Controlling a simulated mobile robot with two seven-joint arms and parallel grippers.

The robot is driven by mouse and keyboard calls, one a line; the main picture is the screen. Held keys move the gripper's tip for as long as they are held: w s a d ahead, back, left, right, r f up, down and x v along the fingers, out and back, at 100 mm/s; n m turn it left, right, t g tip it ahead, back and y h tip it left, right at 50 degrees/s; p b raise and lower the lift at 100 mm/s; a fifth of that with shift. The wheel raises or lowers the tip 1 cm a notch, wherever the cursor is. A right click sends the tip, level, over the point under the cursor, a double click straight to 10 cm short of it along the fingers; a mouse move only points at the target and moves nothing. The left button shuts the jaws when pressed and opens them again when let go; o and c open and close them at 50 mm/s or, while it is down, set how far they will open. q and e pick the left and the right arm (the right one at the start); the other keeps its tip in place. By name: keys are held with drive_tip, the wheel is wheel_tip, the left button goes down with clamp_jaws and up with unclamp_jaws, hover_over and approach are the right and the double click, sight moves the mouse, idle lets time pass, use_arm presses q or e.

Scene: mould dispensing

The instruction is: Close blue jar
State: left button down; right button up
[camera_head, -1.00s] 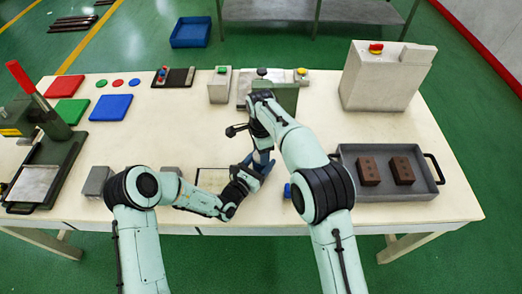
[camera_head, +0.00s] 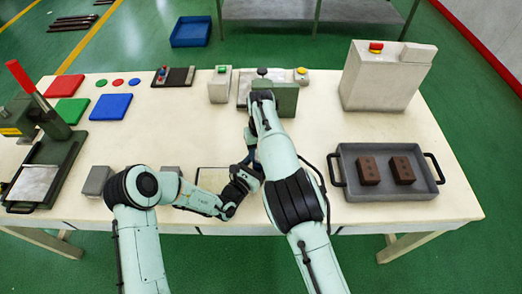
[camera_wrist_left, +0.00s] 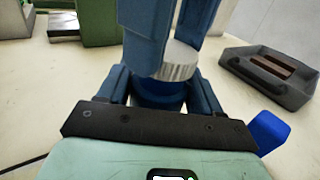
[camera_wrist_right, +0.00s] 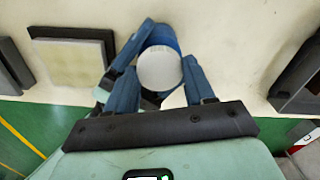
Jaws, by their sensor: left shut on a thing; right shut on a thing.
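The blue jar (camera_wrist_left: 160,92) stands low between the fingers of my left gripper (camera_wrist_left: 160,95), which is shut on it. The left gripper also shows in the head view (camera_head: 250,172). A round silver lid (camera_wrist_left: 178,62) with a ridged edge is at the top of the jar. My right gripper (camera_wrist_right: 158,85) is shut on the lid from above; the lid's pale flat top (camera_wrist_right: 158,70) shows between its fingers. I cannot tell whether the lid is fully seated. In the head view the jar and lid are mostly hidden by my arms.
A grey tray (camera_head: 345,190) with two brown blocks stands at the right. A separate blue object (camera_wrist_left: 268,132) is close right of my left gripper. A green-fronted device (camera_head: 287,98) is behind the grippers, with a grey box (camera_head: 385,85) at back right. The table between them is clear.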

drive_tip(key=o, duration=1)
drive_tip(key=shift+r, duration=2.25)
drive_tip(key=shift+c, duration=0.4)
